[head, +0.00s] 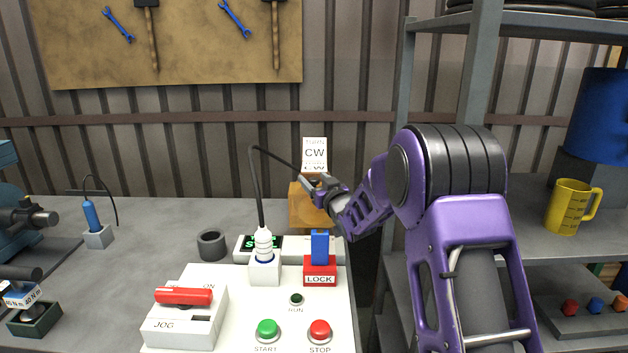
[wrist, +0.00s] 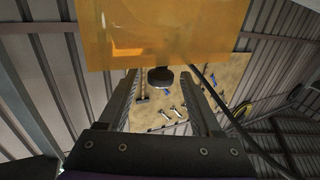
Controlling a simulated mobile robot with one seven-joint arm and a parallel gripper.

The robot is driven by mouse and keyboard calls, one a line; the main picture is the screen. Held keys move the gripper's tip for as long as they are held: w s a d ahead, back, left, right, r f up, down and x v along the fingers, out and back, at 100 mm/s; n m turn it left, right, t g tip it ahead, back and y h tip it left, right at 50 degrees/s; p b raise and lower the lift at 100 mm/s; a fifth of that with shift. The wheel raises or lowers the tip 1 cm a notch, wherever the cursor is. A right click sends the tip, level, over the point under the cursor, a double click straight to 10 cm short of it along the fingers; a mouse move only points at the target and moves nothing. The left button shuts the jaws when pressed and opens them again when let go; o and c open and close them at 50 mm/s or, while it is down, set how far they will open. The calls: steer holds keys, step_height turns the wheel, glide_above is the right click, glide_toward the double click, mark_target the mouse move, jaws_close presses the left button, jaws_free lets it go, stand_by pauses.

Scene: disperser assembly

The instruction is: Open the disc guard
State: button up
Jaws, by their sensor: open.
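The disc guard is an orange, see-through panel (head: 303,208) behind the control box, partly hidden by my gripper and arm. In the wrist view the orange panel (wrist: 160,32) fills the top middle. A dark round knob (wrist: 160,78) shows just at its edge, between my two fingers. My gripper (wrist: 161,92) is open, with clear gaps between the knob and both fingers. In the head view my gripper (head: 313,188) is at the guard's upper right; I cannot tell whether it touches. The disc itself is not clearly visible.
The control box (head: 225,278) stands in front, with a JOG switch (head: 184,297), a green START button (head: 267,330), a red STOP button (head: 319,331) and a red LOCK block (head: 319,270). A black cable (head: 256,180) arches close left of the guard. A metal shelf (head: 470,60) stands right.

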steer(key=shift+w+a, duration=0.15)
steer(key=shift+w, duration=0.15)
jaws_close()
stand_by(1.3)
